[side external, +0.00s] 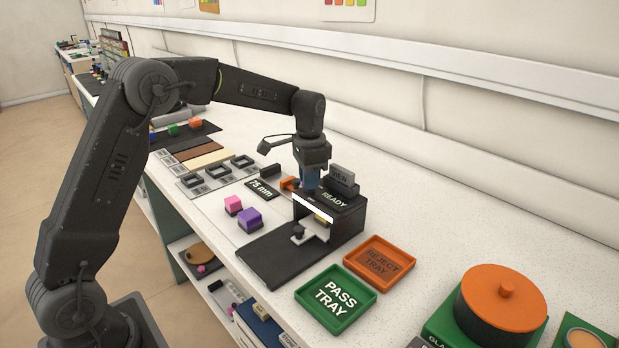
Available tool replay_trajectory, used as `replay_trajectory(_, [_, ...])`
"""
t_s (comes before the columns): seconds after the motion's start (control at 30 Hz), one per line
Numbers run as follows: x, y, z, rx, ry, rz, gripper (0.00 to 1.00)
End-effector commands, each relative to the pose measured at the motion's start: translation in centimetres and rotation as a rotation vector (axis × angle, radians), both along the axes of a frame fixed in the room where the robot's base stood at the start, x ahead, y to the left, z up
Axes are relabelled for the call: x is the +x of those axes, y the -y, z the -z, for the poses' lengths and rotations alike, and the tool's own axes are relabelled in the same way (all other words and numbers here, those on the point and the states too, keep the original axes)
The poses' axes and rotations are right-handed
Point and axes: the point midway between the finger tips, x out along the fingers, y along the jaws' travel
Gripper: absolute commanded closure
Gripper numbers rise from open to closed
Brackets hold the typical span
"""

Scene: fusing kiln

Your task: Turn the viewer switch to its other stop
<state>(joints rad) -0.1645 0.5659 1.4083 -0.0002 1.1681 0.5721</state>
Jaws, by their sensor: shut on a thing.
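The viewer (349,226) is a black box on a dark base plate, with a bright white strip lit along its front upper edge. A READY label (334,199) shows on its top. My gripper (309,187) points down at the left part of the viewer's top, its jaws shut on the viewer switch. The switch is hidden by the jaws, so its position cannot be told. A small orange part (289,184) shows just left of the jaws; I cannot tell whether it belongs to the switch. A yellow piece (322,218) lies inside the viewer under the light.
A green pass tray (336,324) and an orange reject tray (407,270) stand in front and to the right. A pink block (234,204) and a purple block (250,219) lie to the left. A dark grey block (341,177) stands close behind my gripper.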

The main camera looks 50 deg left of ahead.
Motion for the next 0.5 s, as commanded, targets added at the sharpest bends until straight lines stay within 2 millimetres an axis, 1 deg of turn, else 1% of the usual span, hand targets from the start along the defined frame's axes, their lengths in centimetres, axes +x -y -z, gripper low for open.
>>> replay_trajectory(0.2, [0.05, 0.02, -0.14, 0.0, 0.003, -0.182, 1.0])
replay_trajectory(0.5, [0.05, 0.02, -0.16, 0.0, 0.003, -0.352, 1.0])
